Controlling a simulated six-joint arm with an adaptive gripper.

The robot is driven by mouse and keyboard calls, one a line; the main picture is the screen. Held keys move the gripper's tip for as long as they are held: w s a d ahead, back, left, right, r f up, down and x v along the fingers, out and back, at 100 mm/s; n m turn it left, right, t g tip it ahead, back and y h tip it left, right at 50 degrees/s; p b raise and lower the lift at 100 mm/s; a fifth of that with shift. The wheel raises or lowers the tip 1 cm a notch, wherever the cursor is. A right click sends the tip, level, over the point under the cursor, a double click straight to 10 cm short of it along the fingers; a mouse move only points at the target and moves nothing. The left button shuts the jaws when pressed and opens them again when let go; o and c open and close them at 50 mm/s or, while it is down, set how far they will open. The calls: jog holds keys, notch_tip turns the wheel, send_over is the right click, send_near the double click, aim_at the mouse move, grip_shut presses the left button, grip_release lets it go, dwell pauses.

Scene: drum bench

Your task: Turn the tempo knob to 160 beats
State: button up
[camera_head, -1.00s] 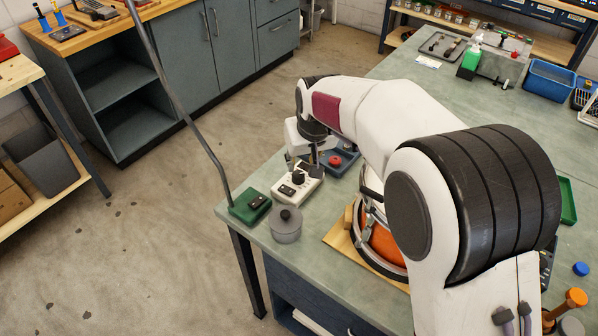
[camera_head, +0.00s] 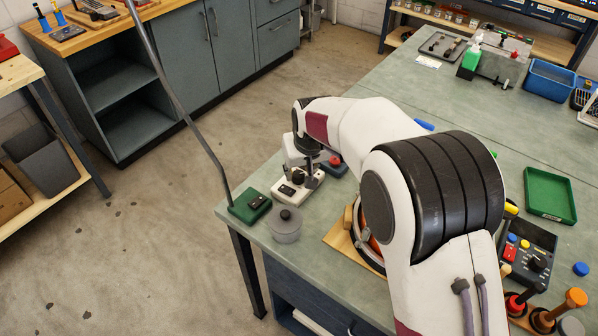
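A white box (camera_head: 291,191) with a black knob (camera_head: 298,177) on top stands near the left end of the green bench. I cannot read any tempo marks on it. My gripper (camera_head: 313,180) points down at the right side of this knob, its dark fingers just over or beside the white box. Whether the fingers touch the knob, and whether they are open or shut, is too small to tell.
Close by are a green box (camera_head: 250,205), a grey lidded pot (camera_head: 286,226) and a blue box with a red button (camera_head: 335,162). A drum on a wooden board (camera_head: 346,240) sits partly under my arm. A black control box (camera_head: 527,252) and green tray (camera_head: 550,194) lie right.

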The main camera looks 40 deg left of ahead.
jog(key=shift+x, duration=0.8)
jog(key=c, duration=0.8)
jog(key=shift+s+m, duration=0.1)
jog(key=shift+m, duration=0.7)
jog(key=shift+a+m+t+h, duration=0.15)
jog(key=shift+m+t+h, duration=0.6)
jog(key=shift+m, duration=1.15)
jog(key=shift+m+h, duration=0.75)
jog(key=shift+m, duration=1.05)
jog(key=shift+m+t, duration=0.25)
jog(key=shift+m, duration=0.15)
